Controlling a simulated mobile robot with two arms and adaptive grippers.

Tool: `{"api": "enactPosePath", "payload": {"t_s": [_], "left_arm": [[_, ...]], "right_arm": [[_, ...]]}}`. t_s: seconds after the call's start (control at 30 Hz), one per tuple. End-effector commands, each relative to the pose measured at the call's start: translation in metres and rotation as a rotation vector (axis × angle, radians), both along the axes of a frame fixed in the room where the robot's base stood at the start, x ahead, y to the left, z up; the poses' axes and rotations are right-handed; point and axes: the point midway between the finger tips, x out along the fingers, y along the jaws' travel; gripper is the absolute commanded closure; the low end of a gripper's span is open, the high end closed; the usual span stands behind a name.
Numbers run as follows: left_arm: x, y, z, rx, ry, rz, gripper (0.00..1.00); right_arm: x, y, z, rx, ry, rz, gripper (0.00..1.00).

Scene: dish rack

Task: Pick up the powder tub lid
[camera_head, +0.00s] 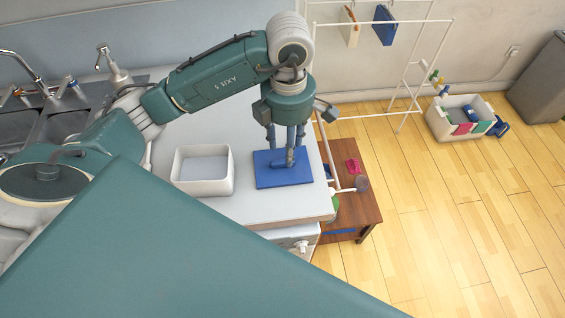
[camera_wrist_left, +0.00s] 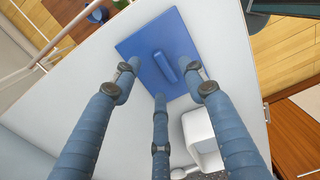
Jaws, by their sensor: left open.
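The powder tub lid is a flat blue square (camera_head: 262,180) with a raised bar handle, lying on the white counter. It also shows in the left wrist view (camera_wrist_left: 178,30), with its handle (camera_wrist_left: 165,66) near the middle. My left gripper (camera_head: 287,152) points down over the lid, its three blue fingers open. In the wrist view the open fingertips (camera_wrist_left: 163,78) are spread around the handle, with a visible gap on each side. Contact with the lid cannot be told. My right gripper is not in view.
An open white tub (camera_head: 178,181) stands on the counter just left of the lid. The sink (camera_head: 65,125) and faucet are farther left. The counter's right edge is close to the lid, with a low wooden table (camera_head: 362,212) beyond and a white rack (camera_head: 403,105) behind.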

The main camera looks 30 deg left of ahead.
Motion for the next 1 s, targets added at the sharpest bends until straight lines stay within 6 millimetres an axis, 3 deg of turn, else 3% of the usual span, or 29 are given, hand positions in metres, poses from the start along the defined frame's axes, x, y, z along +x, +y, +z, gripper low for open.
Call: {"api": "enactPosePath", "payload": {"t_s": [0.13, 0.3, 0.57, 0.8, 1.0], "left_arm": [[-0.003, 0.002, -0.018, 0.001, 0.008, 0.001, 0.57], [-0.002, 0.002, -0.040, -0.001, 0.004, 0.000, 0.57], [-0.001, 0.002, -0.045, -0.001, 0.001, -0.001, 0.57], [-0.001, 0.002, -0.045, -0.001, 0.001, -0.001, 0.98], [-0.001, 0.002, -0.045, -0.001, 0.001, -0.001, 0.98]], "right_arm": [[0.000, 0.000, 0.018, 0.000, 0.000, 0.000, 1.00], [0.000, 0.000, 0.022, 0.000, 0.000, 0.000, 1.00], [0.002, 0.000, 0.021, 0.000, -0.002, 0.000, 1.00], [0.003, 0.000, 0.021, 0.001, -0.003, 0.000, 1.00], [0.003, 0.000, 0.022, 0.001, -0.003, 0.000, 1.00]]}}
